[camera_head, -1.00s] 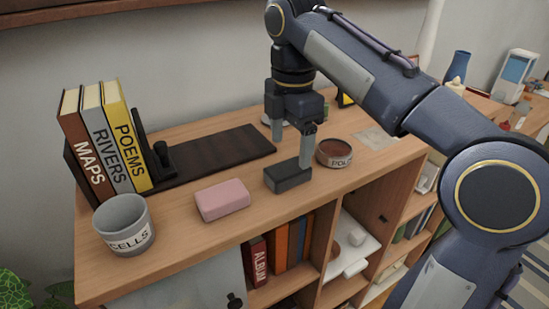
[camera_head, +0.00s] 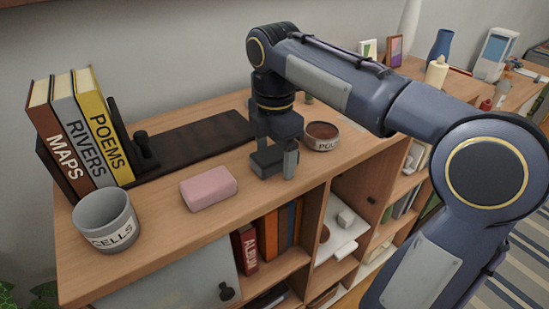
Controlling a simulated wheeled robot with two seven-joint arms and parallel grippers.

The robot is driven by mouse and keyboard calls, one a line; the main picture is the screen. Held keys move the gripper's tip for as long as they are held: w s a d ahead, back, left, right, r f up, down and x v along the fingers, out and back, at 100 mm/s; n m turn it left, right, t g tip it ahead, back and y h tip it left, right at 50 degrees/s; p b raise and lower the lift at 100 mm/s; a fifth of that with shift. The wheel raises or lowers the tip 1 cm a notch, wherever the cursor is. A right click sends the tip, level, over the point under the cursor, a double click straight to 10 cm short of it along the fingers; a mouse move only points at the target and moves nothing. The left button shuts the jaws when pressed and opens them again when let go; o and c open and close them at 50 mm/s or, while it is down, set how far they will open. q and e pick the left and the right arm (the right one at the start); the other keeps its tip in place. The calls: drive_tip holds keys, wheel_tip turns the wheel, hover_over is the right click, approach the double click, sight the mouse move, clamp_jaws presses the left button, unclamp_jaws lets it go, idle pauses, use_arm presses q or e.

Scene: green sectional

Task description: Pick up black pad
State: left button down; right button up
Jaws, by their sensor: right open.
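The black pad (camera_head: 265,163) is a small dark grey block lying on the wooden shelf top, near its front edge. My right gripper (camera_head: 277,160) points down at the pad with its fingers apart. One finger stands low at the pad's right end; the other finger is mostly hidden, so I cannot tell whether either touches the pad. The pad appears to rest on the wood. My left gripper is not in view.
A pink block (camera_head: 208,188) lies just left of the pad. A grey cup (camera_head: 104,221) and upright books (camera_head: 75,130) are at the left. A dark board (camera_head: 205,140) lies behind.

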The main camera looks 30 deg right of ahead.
sight(274, 152)
drive_tip(key=c, duration=1.1)
drive_tip(key=shift+r, duration=0.2)
drive_tip(key=shift+r, duration=0.25)
wheel_tip(274, 152, up, 2)
drive_tip(key=shift+r, duration=0.15)
drive_tip(key=shift+s+a+r+p, duration=0.5)
drive_tip(key=shift+s+a+r, duration=0.75)
drive_tip(key=shift+s+r, duration=0.6)
drive_tip(key=shift+s+a+r+p, duration=0.45)
drive_tip(key=shift+s+a+r, duration=0.9)
drive_tip(key=shift+s, duration=0.8)
drive_tip(key=shift+s+a+r+p, duration=0.5)
drive_tip(key=shift+s+a+r, duration=0.6)
drive_tip(key=shift+s+r, duration=0.8)
